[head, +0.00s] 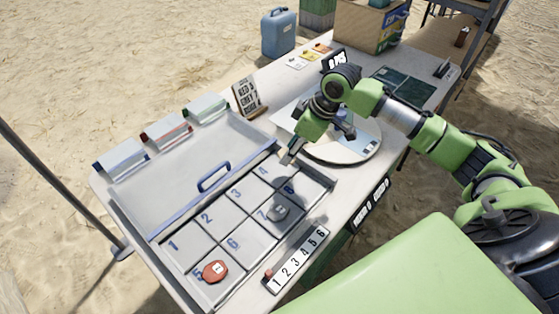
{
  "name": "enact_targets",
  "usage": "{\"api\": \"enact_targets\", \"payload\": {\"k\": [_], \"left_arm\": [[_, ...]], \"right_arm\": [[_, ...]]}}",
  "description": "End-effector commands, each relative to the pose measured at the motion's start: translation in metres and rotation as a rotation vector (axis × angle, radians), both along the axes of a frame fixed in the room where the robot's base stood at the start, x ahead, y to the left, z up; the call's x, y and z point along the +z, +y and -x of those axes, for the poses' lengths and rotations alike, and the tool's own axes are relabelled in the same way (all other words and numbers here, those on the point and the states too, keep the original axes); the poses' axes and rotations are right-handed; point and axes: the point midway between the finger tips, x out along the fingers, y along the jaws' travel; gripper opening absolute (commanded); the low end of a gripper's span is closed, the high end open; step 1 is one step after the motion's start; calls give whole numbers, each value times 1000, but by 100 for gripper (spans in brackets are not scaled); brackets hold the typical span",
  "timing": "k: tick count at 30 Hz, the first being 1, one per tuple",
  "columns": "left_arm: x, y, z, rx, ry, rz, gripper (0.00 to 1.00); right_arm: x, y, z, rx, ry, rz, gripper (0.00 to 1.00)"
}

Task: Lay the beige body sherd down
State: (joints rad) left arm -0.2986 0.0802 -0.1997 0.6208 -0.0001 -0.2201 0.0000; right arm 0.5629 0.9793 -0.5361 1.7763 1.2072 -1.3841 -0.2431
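My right gripper (295,146) hangs over the far right part of the numbered tray (233,215), near compartments 4 and 8. A small beige piece, the beige body sherd (288,157), shows at its fingertips, mostly hidden by the gripper. The fingers look closed on it, above the tray. A grey sherd (279,208) with a white label lies in compartment 7. A red sherd (214,271) with a label lies in compartment 5. My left gripper is out of view.
A round pale turntable (345,152) stands right of the gripper. A scale strip (297,262) lies along the tray's front right. A blue-handled lid (190,175) lies left of the compartments. A small sign (249,97) stands behind. Compartments 1, 2, 3 and 6 look empty.

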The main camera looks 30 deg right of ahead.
Motion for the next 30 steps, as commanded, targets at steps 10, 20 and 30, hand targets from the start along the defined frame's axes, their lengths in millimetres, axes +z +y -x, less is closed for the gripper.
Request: {"api": "enact_targets", "payload": {"k": [10, 20, 30], "left_arm": [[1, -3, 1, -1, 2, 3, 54], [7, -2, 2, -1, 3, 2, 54], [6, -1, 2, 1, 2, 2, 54]], "right_arm": [[-36, 15, -24, -1, -1, 0, 19], [-73, 19, -29, 0, 1, 1, 19], [-77, 19, -30, 1, 0, 0, 19]]}}
